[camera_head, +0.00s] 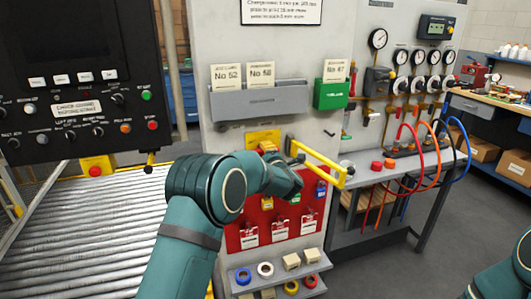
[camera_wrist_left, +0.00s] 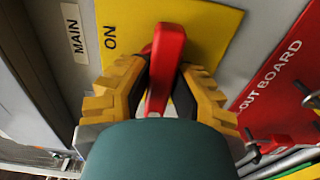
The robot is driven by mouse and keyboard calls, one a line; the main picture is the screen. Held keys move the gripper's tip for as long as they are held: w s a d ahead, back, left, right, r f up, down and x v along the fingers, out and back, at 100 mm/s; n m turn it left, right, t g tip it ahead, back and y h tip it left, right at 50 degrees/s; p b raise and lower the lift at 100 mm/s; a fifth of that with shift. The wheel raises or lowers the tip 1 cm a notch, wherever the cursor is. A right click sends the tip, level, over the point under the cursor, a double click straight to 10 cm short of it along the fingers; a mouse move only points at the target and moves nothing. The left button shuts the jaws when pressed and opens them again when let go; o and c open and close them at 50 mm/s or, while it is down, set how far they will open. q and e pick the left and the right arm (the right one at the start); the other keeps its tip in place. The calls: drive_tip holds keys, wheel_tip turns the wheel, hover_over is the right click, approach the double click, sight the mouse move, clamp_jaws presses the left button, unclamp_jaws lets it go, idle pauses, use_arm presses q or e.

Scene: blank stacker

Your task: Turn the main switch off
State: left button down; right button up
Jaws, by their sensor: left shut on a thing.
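The main switch has a red handle (camera_wrist_left: 166,50) on a yellow plate (camera_wrist_left: 210,28), seen in the left wrist view. The plate's letters "ON" and a "MAIN" label (camera_wrist_left: 74,32) are beside it. The handle lies along the picture's vertical, with its top end near the "ON" letters. My left gripper (camera_wrist_left: 163,82) is shut on the handle, one yellow finger on each side. In the head view the yellow plate (camera_head: 262,136) shows above my left gripper (camera_head: 268,148), and my arm hides most of the switch. My right gripper is out of view.
A red lockout board (camera_head: 234,237) with tags hangs just below the switch. A yellow bar (camera_head: 322,162) sticks out right of my left wrist. A grey document tray (camera_head: 259,103) is above. A roller conveyor (camera_head: 70,220) and black control panel (camera_head: 60,60) stand left.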

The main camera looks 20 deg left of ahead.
use_arm(q)
drive_tip(key=shift+a+r, duration=0.15)
drive_tip(key=shift+r, duration=0.2)
drive_tip(key=c, duration=0.9)
unclamp_jaws()
drive_tip(key=shift+o, duration=0.4)
drive_tip(key=shift+w+f, duration=0.15)
drive_tip(key=shift+f, duration=0.15)
drive_tip(key=v, duration=1.2)
